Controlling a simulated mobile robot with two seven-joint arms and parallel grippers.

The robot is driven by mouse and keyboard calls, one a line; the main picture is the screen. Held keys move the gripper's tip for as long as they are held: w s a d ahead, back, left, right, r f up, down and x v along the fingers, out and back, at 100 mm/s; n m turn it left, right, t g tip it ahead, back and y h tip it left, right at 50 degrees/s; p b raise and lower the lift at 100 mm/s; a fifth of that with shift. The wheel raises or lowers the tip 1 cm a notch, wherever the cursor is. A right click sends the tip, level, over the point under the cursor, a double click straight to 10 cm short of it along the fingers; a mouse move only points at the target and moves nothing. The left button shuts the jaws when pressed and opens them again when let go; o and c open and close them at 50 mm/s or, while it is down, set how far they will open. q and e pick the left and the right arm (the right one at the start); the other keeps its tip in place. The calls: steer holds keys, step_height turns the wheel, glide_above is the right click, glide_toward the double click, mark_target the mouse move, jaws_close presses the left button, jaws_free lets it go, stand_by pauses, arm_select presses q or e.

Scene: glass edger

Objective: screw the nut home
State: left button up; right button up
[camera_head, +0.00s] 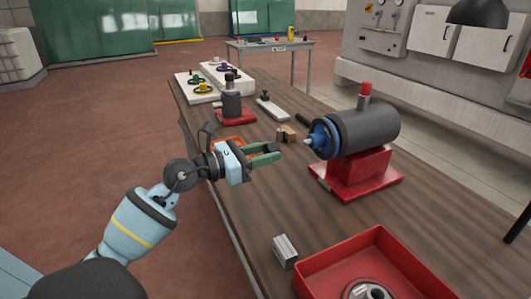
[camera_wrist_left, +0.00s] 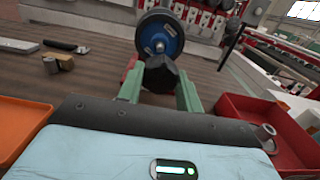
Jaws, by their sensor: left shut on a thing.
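My left gripper (camera_head: 267,153) has green fingers and reaches over the bench from the left. In the left wrist view the gripper (camera_wrist_left: 160,92) is shut on a dark, six-sided nut (camera_wrist_left: 161,75). The nut is hard to make out in the head view. The grey edger motor (camera_head: 366,131) lies on a red base, with a blue flange (camera_head: 323,138) at its left end. In the head view a gap shows between the fingertips and the flange. In the wrist view the flange (camera_wrist_left: 160,34) stands beyond the nut, nearly in line with it. My right gripper is out of view.
A red tray (camera_head: 336,264) holding a grey round part stands at the front right. A small metal block (camera_head: 285,251) is beside it. An orange tray (camera_wrist_left: 20,125) lies close to the gripper. A tan block (camera_head: 289,134) and a black handle (camera_head: 302,120) are near the flange.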

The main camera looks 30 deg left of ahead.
arm_select(q)
steer(key=shift+x, duration=0.8)
steer(key=shift+p+x, duration=0.35)
steer(key=shift+x, duration=1.55)
steer(key=shift+w+d, duration=0.15)
steer(key=shift+w, duration=0.1)
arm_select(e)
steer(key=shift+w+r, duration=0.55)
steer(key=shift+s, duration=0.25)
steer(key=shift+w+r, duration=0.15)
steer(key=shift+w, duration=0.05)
arm_select(q)
steer(key=shift+p, duration=0.3)
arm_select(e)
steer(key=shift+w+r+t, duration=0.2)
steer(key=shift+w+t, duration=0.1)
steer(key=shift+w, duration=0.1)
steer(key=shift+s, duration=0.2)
arm_select(q)
steer(key=shift+r, duration=0.1)
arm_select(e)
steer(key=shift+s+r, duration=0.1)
